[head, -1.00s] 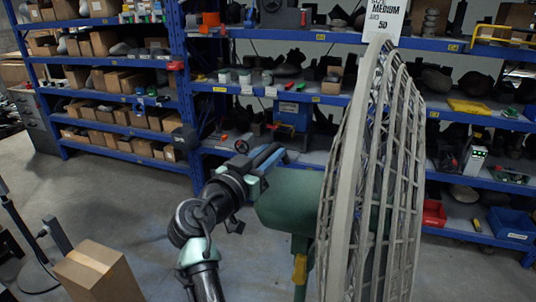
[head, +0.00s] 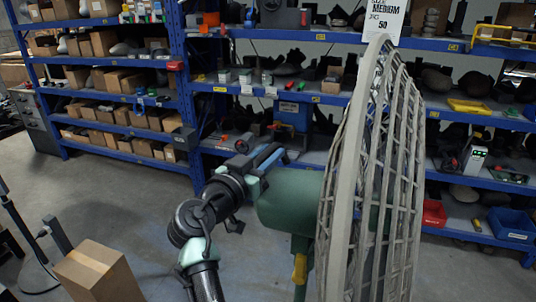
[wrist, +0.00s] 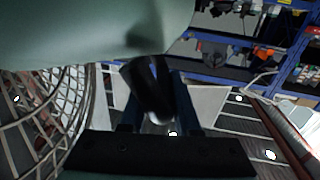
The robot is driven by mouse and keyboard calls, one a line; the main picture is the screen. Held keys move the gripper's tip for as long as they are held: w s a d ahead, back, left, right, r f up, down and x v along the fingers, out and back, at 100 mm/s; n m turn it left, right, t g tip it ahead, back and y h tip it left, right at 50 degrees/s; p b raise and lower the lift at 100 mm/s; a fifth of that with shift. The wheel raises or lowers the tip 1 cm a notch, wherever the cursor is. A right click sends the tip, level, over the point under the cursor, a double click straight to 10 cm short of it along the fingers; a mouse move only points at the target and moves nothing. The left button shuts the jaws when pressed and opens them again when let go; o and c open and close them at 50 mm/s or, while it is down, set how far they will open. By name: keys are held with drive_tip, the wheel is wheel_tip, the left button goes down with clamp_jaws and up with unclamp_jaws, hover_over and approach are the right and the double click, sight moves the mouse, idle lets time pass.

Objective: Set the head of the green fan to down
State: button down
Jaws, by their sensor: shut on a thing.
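The green fan's round wire grille (head: 345,170) stands almost upright and edge-on in the head view, facing right. Its green motor housing (head: 285,203) is behind the grille, on a green stand with a yellow part (head: 300,268). My gripper (head: 268,157) is at the back upper left of the housing. In the wrist view, its blue fingers (wrist: 158,108) are shut on a black handle (wrist: 150,82) just below the green housing (wrist: 100,28). The grille (wrist: 50,110) shows at the left there. The handle's far end is hidden.
Blue shelves (head: 330,98) with boxes and parts stand behind the fan. A cardboard box (head: 98,272) is at the lower left, beside a thin black stand (head: 57,235). The grey floor (head: 125,205) between the shelves and the box is clear.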

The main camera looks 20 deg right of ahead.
drive_tip(key=shift+a+r+b, duration=0.1)
drive_tip(key=shift+b, duration=0.4)
drive_tip(key=shift+m, duration=0.3)
drive_tip(key=b, duration=0.1)
drive_tip(key=s+d+r+m+b, duration=0.1)
drive_tip(key=b, duration=0.1)
drive_tip(key=shift+s+d, duration=0.2)
drive_tip(key=shift+d, duration=0.05)
drive_tip(key=s+d+r+m+b, duration=0.1)
drive_tip(key=b, duration=0.1)
drive_tip(key=s+d+m+b, duration=0.2)
drive_tip(key=b, duration=0.1)
drive_tip(key=shift+r+m, duration=0.3)
drive_tip(key=shift+r, duration=0.1)
drive_tip(key=shift+s+d+r+m+b, duration=0.35)
drive_tip(key=shift+s+d+m+b, duration=0.4)
drive_tip(key=shift+b, duration=0.2)
drive_tip(key=c, duration=0.8)
unclamp_jaws()
drive_tip(key=shift+o, duration=0.2)
drive_tip(key=shift+f, duration=0.1)
